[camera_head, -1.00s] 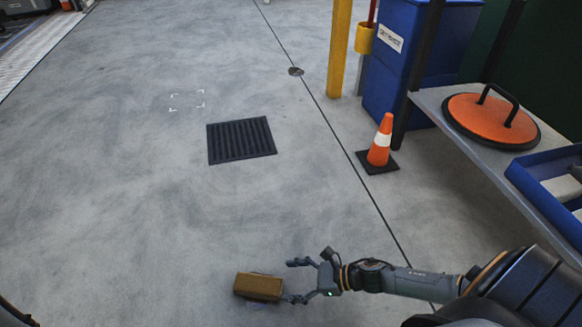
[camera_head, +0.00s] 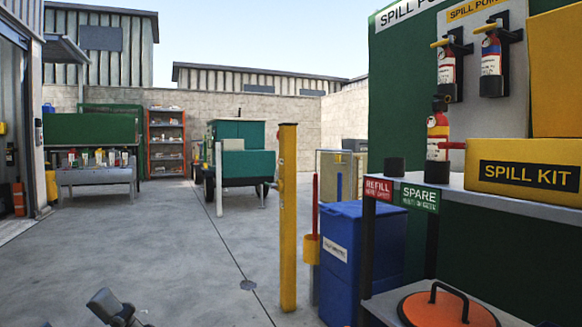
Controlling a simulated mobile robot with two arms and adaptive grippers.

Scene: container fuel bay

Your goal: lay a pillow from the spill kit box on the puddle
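The yellow spill kit box (camera_head: 525,150), with a black SPILL KIT label, stands at the right on a grey shelf. Its inside is not visible. No puddle and no pillow show in the present view. A dark grey part of my own arm (camera_head: 116,310), possibly my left gripper, pokes in at the bottom left edge; most of it is cut off, so its opening cannot be read. My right gripper is out of the picture.
A yellow post (camera_head: 288,215) stands mid-floor beside a blue bin (camera_head: 345,245). An orange lid with a black handle (camera_head: 440,312) lies on the lower shelf. Fire extinguishers (camera_head: 446,68) hang on the green board. A green cart (camera_head: 240,160) stands further back. The concrete floor at left is open.

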